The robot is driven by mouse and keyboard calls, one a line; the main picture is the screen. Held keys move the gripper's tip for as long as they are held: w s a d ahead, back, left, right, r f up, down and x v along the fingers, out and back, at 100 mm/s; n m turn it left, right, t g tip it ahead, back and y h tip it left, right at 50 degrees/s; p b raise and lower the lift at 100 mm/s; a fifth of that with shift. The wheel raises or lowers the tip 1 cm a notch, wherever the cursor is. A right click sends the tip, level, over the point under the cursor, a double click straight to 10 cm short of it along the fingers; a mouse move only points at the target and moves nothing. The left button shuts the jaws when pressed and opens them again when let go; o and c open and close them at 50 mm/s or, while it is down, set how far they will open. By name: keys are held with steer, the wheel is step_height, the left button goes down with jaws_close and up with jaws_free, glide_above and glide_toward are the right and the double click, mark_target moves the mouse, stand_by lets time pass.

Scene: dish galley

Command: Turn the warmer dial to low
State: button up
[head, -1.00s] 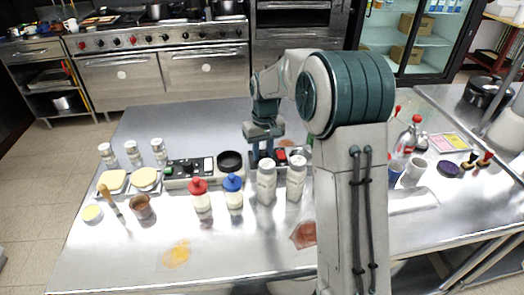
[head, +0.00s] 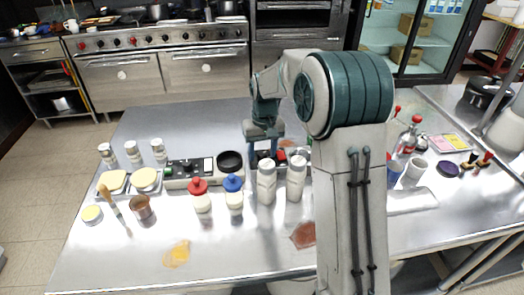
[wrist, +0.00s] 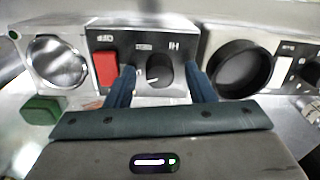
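The warmer dial (wrist: 159,70) is a round black knob on a dark panel (wrist: 180,95), seen in the wrist view. Its white mark points to the lower left of the picture. Printed labels sit above it; the one at the upper right looks like an upside-down HI, the others are too small to read. A red switch (wrist: 106,68) is left of the dial. My gripper (wrist: 161,88) is open, one blue finger on each side of the dial, with gaps showing. In the head view my gripper (head: 264,157) is low at the panel, and the dial cannot be made out.
A round black dish (head: 231,160) and a control box (head: 183,172) stand left of my gripper. Two pale shakers (head: 266,183) (head: 296,178) stand in front of it. Red-capped (head: 200,197) and blue-capped (head: 233,194) bottles are nearby. The counter behind is clear.

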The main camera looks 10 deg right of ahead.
mark_target(265, 152)
step_height(265, 152, up, 14)
steer(key=shift+d, duration=0.35)
steer(key=shift+f, duration=0.1)
stand_by(0.4)
steer(key=s+d+f+t, duration=0.1)
steer(key=s+f, duration=0.1)
steer(key=s, duration=0.7)
steer(key=s+d+f+m+t, duration=0.1)
steer(key=s+d+f, duration=0.1)
steer(key=s, duration=0.8)
steer(key=s+d+f+m, duration=0.1)
steer(key=s+d+f, duration=0.1)
steer(key=s, duration=0.7)
steer(key=shift+s+f+t+h, duration=0.2)
steer(key=shift+f+t+h, duration=0.1)
steer(key=shift+f+t, duration=0.1)
steer(key=shift+a+r, duration=0.1)
steer(key=shift+c, duration=1.4)
